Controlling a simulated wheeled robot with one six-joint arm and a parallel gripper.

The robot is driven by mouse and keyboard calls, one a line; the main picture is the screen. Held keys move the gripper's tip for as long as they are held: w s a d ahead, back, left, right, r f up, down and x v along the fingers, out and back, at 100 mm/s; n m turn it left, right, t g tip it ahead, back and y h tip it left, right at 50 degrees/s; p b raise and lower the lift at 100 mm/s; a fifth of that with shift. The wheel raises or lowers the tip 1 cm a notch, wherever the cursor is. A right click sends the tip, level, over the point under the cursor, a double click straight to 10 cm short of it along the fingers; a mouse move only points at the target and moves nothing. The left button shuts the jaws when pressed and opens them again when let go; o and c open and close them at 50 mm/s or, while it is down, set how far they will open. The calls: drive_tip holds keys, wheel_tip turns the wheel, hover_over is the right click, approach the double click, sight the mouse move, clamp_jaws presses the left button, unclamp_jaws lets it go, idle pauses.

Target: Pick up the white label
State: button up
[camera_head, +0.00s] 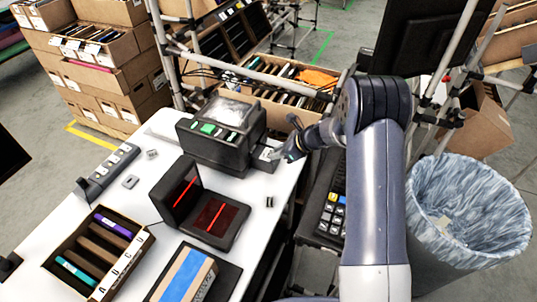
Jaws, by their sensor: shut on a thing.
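The white label (267,154) shows as a small pale patch at the right side of the black label printer (222,136), on the white table. My gripper (284,156) reaches in from the right, its fingertips at the label beside the printer. It is shut on the label, though the fingers are small and dark here and the exact grip is hard to make out. My arm covers part of the view right of the printer.
A black scanner with red lines (213,217) stands in front of the printer. A slotted box (98,250) and a power strip (108,172) lie on the left. A keypad (333,213) is under my arm. A lined bin (468,211) stands right. Cartons (100,60) are stacked behind.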

drive_tip(key=shift+r, duration=0.15)
drive_tip(key=shift+c, duration=0.2)
